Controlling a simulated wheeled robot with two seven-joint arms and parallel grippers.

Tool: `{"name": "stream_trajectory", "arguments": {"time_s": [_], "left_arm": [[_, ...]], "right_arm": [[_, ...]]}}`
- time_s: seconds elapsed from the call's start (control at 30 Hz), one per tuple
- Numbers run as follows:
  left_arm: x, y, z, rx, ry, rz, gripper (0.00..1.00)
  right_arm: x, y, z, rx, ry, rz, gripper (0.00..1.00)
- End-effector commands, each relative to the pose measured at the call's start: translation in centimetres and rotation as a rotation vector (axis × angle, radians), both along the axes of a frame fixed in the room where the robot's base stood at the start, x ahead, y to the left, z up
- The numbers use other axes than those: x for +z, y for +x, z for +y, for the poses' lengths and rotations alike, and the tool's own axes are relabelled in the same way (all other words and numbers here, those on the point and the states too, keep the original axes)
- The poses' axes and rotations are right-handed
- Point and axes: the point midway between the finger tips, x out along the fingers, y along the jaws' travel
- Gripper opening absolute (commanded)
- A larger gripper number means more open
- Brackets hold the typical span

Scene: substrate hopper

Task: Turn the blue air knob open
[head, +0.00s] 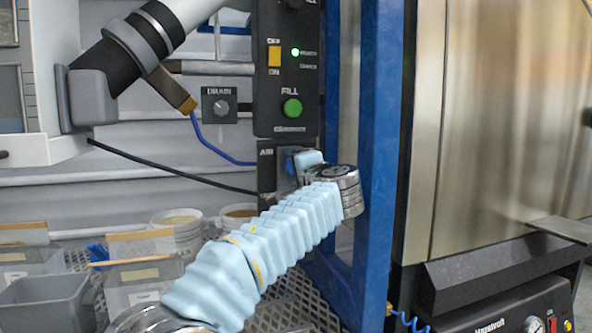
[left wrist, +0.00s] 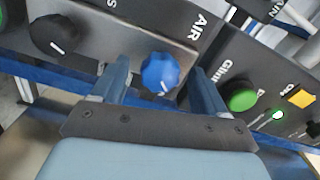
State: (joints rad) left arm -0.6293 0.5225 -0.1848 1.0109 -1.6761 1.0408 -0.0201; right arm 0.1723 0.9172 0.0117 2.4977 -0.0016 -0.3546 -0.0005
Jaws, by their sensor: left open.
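The blue air knob (left wrist: 160,73) sits on a dark grey panel beside the label AIR. In the left wrist view it shows between the two blue fingers of my left gripper (left wrist: 161,80), which is open, with a gap on each side. A white mark shows near the knob's lower edge. I cannot tell how deep the fingers reach around the knob. My right gripper is in neither view.
A black knob (left wrist: 54,35) is on the panel beside the air knob. A blue post (head: 375,150) stands close right of my gripper.

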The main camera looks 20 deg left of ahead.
Motion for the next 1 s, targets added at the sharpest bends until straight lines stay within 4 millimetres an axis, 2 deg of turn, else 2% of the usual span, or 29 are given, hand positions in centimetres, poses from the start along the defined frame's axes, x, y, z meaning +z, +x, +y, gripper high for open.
{"name": "stream_trajectory", "arguments": {"time_s": [0.17,0.4,0.6,0.77,1.0], "left_arm": [[-0.1,-2.5,-1.7,-0.005,0.001,-0.002,0.74],[-0.1,-7.4,-5.1,-0.005,0.001,-0.001,0.74],[-0.1,-10.2,-6.9,-0.001,0.000,0.001,0.74],[-0.1,-11.1,-7.5,0.000,-0.001,0.001,0.74],[-0.1,-11.1,-7.5,0.001,-0.001,0.001,0.74]], "right_arm": [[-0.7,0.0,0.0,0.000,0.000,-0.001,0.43],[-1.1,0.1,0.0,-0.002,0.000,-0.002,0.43],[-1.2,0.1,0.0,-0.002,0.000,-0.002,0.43],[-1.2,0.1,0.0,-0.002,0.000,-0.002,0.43],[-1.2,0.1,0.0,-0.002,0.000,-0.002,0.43]]}}
